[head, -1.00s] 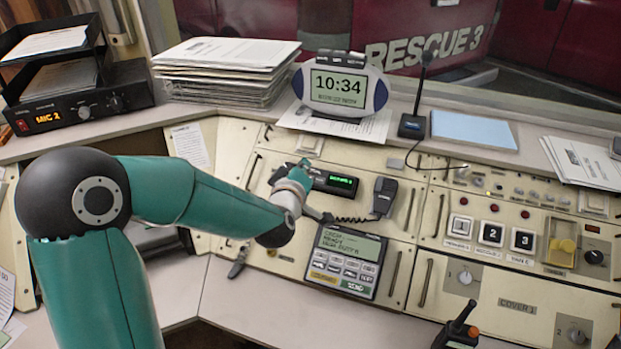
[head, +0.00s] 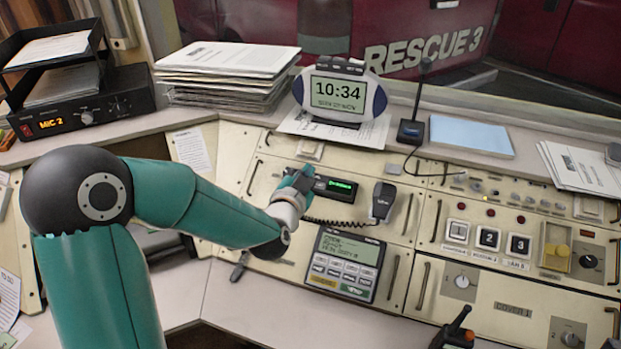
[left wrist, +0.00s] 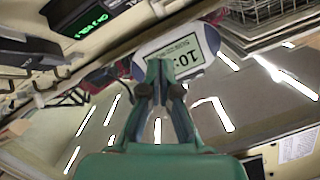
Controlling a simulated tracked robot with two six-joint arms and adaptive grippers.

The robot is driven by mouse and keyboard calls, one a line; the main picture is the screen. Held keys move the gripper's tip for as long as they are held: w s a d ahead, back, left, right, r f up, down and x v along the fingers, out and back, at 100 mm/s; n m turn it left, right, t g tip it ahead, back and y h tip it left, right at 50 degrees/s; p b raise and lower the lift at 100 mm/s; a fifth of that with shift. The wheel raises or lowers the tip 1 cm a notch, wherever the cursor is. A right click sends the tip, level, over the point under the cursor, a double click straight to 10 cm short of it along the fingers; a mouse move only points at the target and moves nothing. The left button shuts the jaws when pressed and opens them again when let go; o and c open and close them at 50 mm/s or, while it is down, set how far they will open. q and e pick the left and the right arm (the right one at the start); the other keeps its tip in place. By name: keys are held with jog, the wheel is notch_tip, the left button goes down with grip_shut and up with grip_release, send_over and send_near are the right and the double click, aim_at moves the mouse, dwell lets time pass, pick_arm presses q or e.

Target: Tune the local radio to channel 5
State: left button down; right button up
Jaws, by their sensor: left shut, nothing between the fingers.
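The local radio (head: 338,188) is a dark box with a lit green display, set in the beige console panel below the clock. Its display text is too small to read. Its handset (head: 383,201) hangs at its right on a coiled cord. My left gripper (head: 298,178) is at the radio's left end and covers part of it, including any knob there. I cannot tell whether it touches. In the left wrist view the left gripper (left wrist: 161,68) is shut and empty. The radio's green display (left wrist: 85,20) shows at upper left there. My right gripper is not in view.
A clock (head: 341,94) and a desk microphone (head: 410,131) stand on the ledge behind. A keypad unit (head: 345,264) sits below the radio. A paper stack (head: 225,72) is at back left.

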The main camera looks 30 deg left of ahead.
pick_arm(q)
jog(key=r+m+p, duration=0.1)
jog(key=s+r+m+p, duration=0.1)
jog(key=p, duration=0.1)
jog(key=shift+s+a, duration=0.1)
jog(key=shift+a, duration=0.3)
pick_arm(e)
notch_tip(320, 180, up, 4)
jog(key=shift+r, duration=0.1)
pick_arm(q)
jog(key=shift+f, duration=0.1)
jog(key=shift+w+a+f+b, duration=0.2)
jog(key=shift+w+f+b, duration=0.6)
jog(key=shift+f, duration=0.4)
jog(key=shift+w+a+f+b, duration=0.15)
jog(key=shift+w+f+b, duration=0.6)
jog(key=shift+f, duration=0.5)
jog(key=shift+w+a+f+b, duration=0.2)
jog(key=shift+w+f+b, duration=0.6)
jog(key=shift+f, duration=0.4)
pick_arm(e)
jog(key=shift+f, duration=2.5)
pick_arm(q)
jog(key=shift+w+f+b, duration=0.2)
jog(key=shift+f+b, duration=0.15)
jog(key=shift+b, duration=0.15)
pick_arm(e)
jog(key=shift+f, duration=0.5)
